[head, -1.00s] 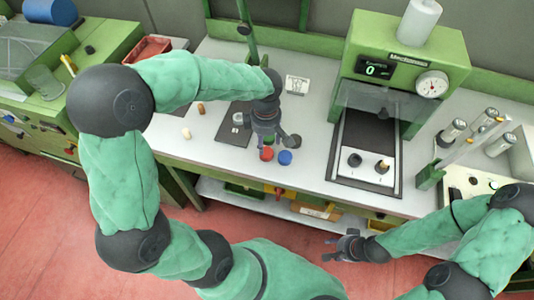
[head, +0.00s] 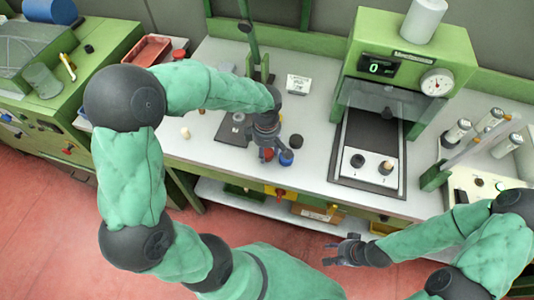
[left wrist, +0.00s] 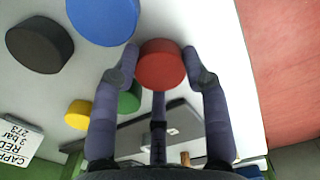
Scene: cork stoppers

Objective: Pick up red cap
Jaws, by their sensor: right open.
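The red cap (head: 268,154) is on the white bench top near its front edge, partly covered by my left gripper (head: 270,153). In the left wrist view, the red cap (left wrist: 161,65) sits between the fingers of my left gripper (left wrist: 161,58). The fingertips are very close to both sides of the cap; I cannot tell whether they press on it. My right gripper (head: 342,250) is open and empty, low in front of the bench at the right.
A blue cap (left wrist: 104,18) is close beside the red cap, with a black cap (left wrist: 40,45) beyond. Yellow (left wrist: 79,115) and green (left wrist: 129,98) caps are also near. A green press (head: 400,70) stands to the right. A dark plate (head: 233,130) lies left of my left gripper.

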